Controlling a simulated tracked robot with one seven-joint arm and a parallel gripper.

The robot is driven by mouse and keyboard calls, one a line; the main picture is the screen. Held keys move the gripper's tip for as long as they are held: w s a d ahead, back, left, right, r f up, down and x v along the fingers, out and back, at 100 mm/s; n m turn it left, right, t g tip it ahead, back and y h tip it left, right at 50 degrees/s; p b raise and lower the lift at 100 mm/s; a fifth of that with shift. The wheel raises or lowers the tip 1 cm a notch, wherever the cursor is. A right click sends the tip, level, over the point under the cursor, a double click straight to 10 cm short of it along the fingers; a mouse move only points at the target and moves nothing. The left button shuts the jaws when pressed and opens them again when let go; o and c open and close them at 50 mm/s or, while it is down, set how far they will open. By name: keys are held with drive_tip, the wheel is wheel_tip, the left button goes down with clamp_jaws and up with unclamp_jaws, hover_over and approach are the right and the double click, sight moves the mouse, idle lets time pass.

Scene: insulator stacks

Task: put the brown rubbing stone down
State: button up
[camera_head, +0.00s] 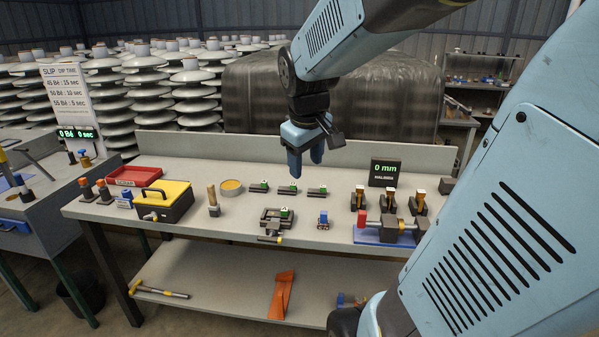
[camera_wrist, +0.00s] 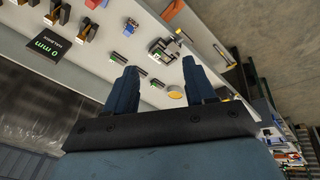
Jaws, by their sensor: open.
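My gripper (camera_head: 306,164) is open, pointing down above the back middle of the workbench (camera_head: 160,230). Nothing shows between its fingers in the wrist view (camera_wrist: 160,75). I cannot pick out the brown rubbing stone for sure. Three small dark bars lie in a row on the bench below my gripper: a left bar (camera_head: 259,187), a middle bar (camera_head: 289,189) and a right bar (camera_head: 317,192). Green patches show on some of them; their own colour is too small to tell. The bars also show beyond the fingers in the wrist view (camera_wrist: 140,72).
A round yellow-topped tin (camera_head: 231,187), a yellow-lidded box (camera_head: 165,200) and a red tray (camera_head: 134,176) stand left. A dark vise-like fixture (camera_head: 277,220) sits in front of the bars. A display (camera_head: 385,171) reading 0 mm and a blue-based device (camera_head: 388,232) stand right.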

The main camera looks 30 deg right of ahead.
drive_tip(key=s+a+r+m+t+y, duration=0.1)
drive_tip(key=s+a+r+m+t, duration=0.1)
drive_tip(key=s, duration=0.8)
drive_tip(key=a+m, duration=0.1)
drive_tip(key=a, duration=0.1)
drive_tip(key=shift+a+r+m+y, duration=0.3)
drive_tip(key=shift+a, duration=0.05)
drive_tip(key=shift+s, duration=0.2)
drive_tip(key=shift+c, duration=0.2)
drive_tip(key=shift+c, duration=0.8)
drive_tip(key=shift+d, duration=0.1)
drive_tip(key=shift+c, duration=0.2)
